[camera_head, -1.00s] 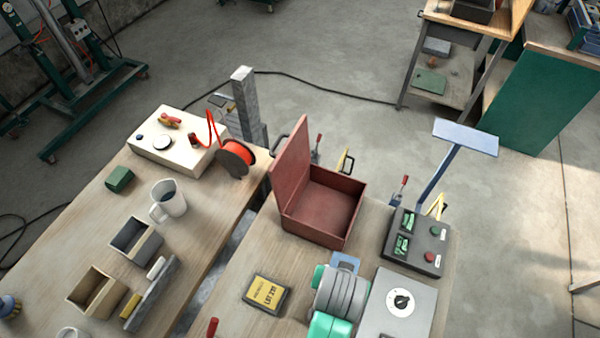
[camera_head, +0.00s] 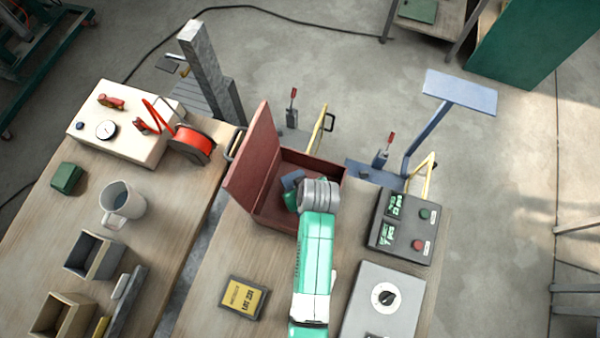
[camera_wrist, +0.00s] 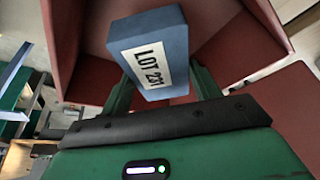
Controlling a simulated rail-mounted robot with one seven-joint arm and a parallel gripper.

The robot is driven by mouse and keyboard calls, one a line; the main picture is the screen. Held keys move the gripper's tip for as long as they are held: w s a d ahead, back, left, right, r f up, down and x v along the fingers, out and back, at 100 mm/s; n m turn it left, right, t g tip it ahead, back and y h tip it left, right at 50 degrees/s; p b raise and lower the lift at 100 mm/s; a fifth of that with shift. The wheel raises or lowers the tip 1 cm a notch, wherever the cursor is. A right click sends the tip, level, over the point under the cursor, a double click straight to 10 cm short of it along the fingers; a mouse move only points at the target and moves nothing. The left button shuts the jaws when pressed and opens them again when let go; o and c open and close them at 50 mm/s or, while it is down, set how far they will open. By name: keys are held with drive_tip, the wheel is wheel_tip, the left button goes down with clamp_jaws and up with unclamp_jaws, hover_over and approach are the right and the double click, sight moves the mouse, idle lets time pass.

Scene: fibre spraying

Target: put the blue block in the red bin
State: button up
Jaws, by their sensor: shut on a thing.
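The blue block (camera_wrist: 155,50) has a white label reading LOT 231 and sits between the fingers of my gripper (camera_wrist: 160,85) in the wrist view. My gripper is shut on it. The red bin (camera_head: 268,205) stands on the right-hand table with its lid (camera_head: 253,165) raised on the left side. In the head view the block (camera_head: 291,181) shows over the bin's opening, partly hidden by my wrist. Red bin walls (camera_wrist: 235,50) surround the block in the wrist view. I cannot tell whether the block touches the bin floor.
A yellow-labelled box (camera_head: 242,298) lies in front of the bin. A control box with green displays (camera_head: 403,227) and a grey dial box (camera_head: 383,304) stand to the right. The left table holds a mug (camera_head: 121,204), two small open bins and a red spool (camera_head: 194,143).

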drive_tip(key=shift+w+f, duration=0.15)
drive_tip(key=shift+f, duration=3)
drive_tip(key=shift+f+b, duration=0.2)
drive_tip(key=shift+b, duration=0.15)
drive_tip(key=o, duration=1.4)
drive_tip(key=shift+c, duration=0.2)
drive_tip(key=p+v, duration=0.1)
drive_tip(key=v, duration=1.1)
drive_tip(key=shift+r+p, duration=0.2)
drive_tip(key=shift+p, duration=0.1)
